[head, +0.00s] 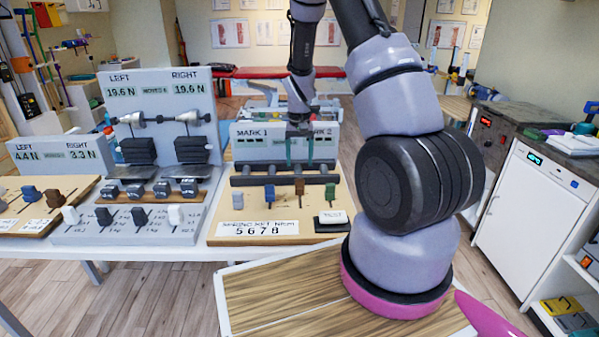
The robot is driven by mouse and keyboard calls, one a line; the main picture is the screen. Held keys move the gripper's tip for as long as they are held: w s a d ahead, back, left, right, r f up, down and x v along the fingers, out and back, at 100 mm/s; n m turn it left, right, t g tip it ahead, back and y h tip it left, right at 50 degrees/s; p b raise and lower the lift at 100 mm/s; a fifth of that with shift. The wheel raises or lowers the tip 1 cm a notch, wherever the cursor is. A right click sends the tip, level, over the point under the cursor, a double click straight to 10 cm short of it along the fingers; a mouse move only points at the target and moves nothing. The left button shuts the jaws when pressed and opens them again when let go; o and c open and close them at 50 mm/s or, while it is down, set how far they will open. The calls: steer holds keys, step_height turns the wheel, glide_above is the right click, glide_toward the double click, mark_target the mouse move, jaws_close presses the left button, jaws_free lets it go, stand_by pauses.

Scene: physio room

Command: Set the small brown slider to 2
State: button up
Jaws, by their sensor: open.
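A small brown slider (299,187) stands in a slot on the right-hand wooden board (218,205), between a blue slider (269,194) and a green slider (330,192). A pale grey slider (238,201) is at the left of that row. Another, larger-looking brown slider (54,198) stands on the far-left board. I cannot read a scale beside either brown slider. My gripper (299,160) points down over the back of the right-hand board, in front of the MARK 1 and MARK 2 panel. Its fingers are apart and hold nothing, behind and above the brown slider.
A dark horizontal bar (254,180) crosses the board behind the sliders. A white TEST block (331,217) and a number plate (257,228) lie at its front. The grey middle rig (185,235) carries weights and several sliders. A white cabinet (530,200) stands at right.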

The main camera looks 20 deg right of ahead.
steer(key=shift+r, duration=1.9)
steer(key=s+a+r+t, duration=0.1)
steer(key=s+r, duration=0.2)
steer(key=r, duration=0.5)
steer(key=s+a+r+t+y, duration=0.1)
steer(key=s+r, duration=0.2)
steer(key=r, duration=0.4)
steer(key=s+a+r+t, duration=0.15)
steer(key=s+r, duration=0.25)
steer(key=r, duration=0.4)
steer(key=s+a+r+t, duration=0.1)
steer(key=s+r, duration=0.3)
steer(key=s, duration=0.4)
steer(key=s+a+r+t+y, duration=0.1)
steer(key=s+r+t, duration=0.1)
steer(key=s+r, duration=0.3)
steer(key=s, duration=0.3)
steer(key=shift+s+a+m+t, duration=0.15)
steer(key=shift+a+m+t, duration=0.1)
steer(key=shift+m+t, duration=0.1)
